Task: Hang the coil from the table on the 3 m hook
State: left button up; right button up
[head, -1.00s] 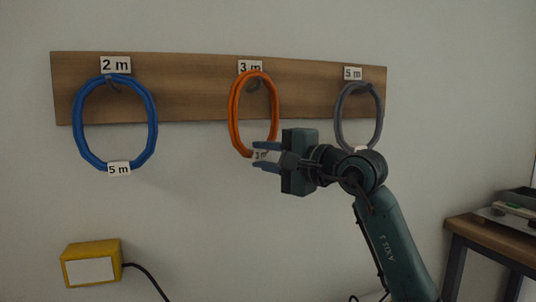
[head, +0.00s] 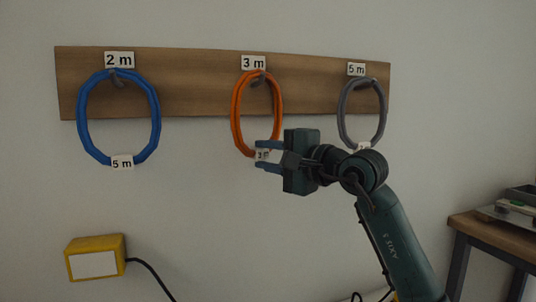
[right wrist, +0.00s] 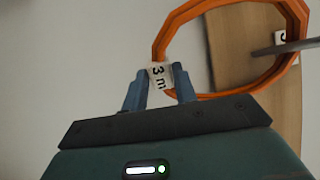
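The orange coil (head: 237,118) is upright in front of the board at the 3 m label (head: 253,62). The grey 3 m hook (head: 258,82) shows inside its upper part; I cannot tell whether the coil rests on it. In the right wrist view the hook (right wrist: 283,47) crosses the ring of the coil (right wrist: 160,40). My right gripper (head: 268,156) is shut on the coil's lower end at its white "3 m" tag (right wrist: 160,75), one finger on each side. My left gripper is not in view.
A blue coil (head: 83,115) tagged 5 m hangs under the 2 m label, left on the wooden board (head: 200,90). A grey coil (head: 342,115) hangs under the 5 m label, close above my right arm. A yellow box (head: 95,258) is at lower left, a table (head: 490,232) at right.

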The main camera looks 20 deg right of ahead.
jog(key=o, duration=0.4)
jog(key=shift+o, duration=0.2)
jog(key=b+v, duration=0.1)
jog(key=v, duration=1.2)
pick_arm(q)
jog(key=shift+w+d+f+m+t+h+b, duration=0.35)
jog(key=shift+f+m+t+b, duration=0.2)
jog(key=shift+b, duration=0.65)
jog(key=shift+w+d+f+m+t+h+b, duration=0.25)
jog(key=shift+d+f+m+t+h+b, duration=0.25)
jog(key=shift+b, duration=0.75)
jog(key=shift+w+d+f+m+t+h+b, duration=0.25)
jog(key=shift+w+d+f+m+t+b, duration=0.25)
jog(key=shift+b, duration=0.7)
pick_arm(e)
notch_tip(320, 180, down, 7)
